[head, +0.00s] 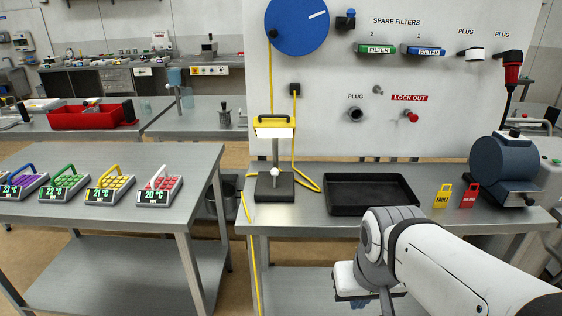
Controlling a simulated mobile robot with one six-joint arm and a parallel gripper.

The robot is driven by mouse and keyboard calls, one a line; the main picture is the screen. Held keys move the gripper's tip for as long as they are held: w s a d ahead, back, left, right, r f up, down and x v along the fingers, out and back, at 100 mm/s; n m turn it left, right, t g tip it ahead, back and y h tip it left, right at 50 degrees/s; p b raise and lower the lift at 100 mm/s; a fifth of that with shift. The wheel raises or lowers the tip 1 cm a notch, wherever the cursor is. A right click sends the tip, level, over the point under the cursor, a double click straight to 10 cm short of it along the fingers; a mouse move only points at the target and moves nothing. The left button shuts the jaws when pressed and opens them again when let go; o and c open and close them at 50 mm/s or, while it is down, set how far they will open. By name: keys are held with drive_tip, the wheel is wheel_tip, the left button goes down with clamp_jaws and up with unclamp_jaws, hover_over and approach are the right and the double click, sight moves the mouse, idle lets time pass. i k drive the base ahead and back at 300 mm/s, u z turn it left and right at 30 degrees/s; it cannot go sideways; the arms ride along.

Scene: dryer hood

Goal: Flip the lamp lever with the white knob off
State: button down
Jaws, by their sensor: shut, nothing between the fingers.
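The lamp (274,131) stands upright on the left part of the right-hand steel bench. It has a yellow head with a bright white front face, a grey post and a dark square base. The white knob (275,172) shows at the front of the post, just above the base; its lever is hard to make out. My gripper (358,302) is at the lower middle of the view, pointing down, in front of the bench and to the right of the lamp, well apart from it. It is shut and empty; the fingers are small and partly hidden by the wrist.
A black tray (372,209) lies right of the lamp. Yellow (443,195) and red (469,195) tags and a blue-grey drum-shaped machine (504,160) stand farther right. The lamp's yellow cable (307,183) loops beside it. Several keypad units stand on the left bench (110,160).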

sight(275, 172)
drive_tip(key=i, duration=0.95)
drive_tip(key=z, duration=0.05)
